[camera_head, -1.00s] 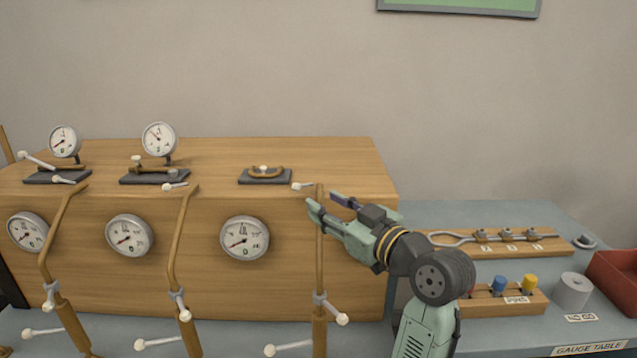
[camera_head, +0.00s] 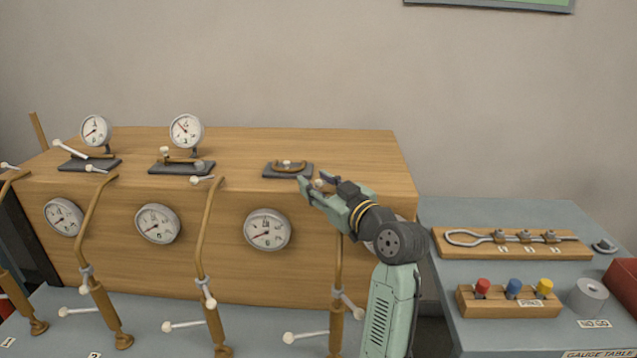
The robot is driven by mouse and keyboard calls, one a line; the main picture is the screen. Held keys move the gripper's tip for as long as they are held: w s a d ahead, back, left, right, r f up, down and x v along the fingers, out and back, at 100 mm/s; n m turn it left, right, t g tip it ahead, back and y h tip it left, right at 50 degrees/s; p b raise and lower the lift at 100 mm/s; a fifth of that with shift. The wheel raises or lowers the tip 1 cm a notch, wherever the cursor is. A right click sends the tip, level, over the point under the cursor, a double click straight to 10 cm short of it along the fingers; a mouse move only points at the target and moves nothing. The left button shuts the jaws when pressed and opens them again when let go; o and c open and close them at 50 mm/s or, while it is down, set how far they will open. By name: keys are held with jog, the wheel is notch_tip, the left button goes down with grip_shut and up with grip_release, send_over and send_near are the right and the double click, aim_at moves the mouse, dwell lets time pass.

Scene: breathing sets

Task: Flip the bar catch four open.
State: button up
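Several brown bent-top pipe stands line the front of the wooden cabinet, each with white-knobbed levers. Number tags 1 and 2 at the lower left make the rightmost pipe (camera_head: 337,265) the fourth in the row. I cannot tell for sure which of its parts is the bar catch. Its top is partly hidden behind my gripper, with a small pale knob (camera_head: 319,184) showing there. A lever (camera_head: 352,306) angles off its middle, and another lever (camera_head: 305,337) points left near its foot. My gripper (camera_head: 316,181) is open around the knob in the picture; contact is unclear.
The wooden cabinet (camera_head: 350,145) carries dial gauges and dark plates with brown handles. A fourth front dial is mostly hidden by my arm. At right, the gauge table (camera_head: 430,212) holds a wooden rack (camera_head: 515,244), a coloured-knob block (camera_head: 510,304), a grey roll (camera_head: 588,297) and a red bin (camera_head: 622,280).

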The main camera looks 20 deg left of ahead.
grip_shut()
dwell(0.3)
jog(key=shift+f, duration=0.1)
jog(key=shift+d+f+n+g+y+b, duration=0.15)
jog(key=shift+d+n+g+y+b, duration=0.25)
jog(key=shift+g+b, duration=0.6)
jog(key=shift+s+n+g+y+b, duration=0.15)
jog(key=shift+n+g+y+b, duration=0.25)
jog(key=shift+n+b, duration=0.25)
jog(key=shift+r, duration=0.2)
grip_release()
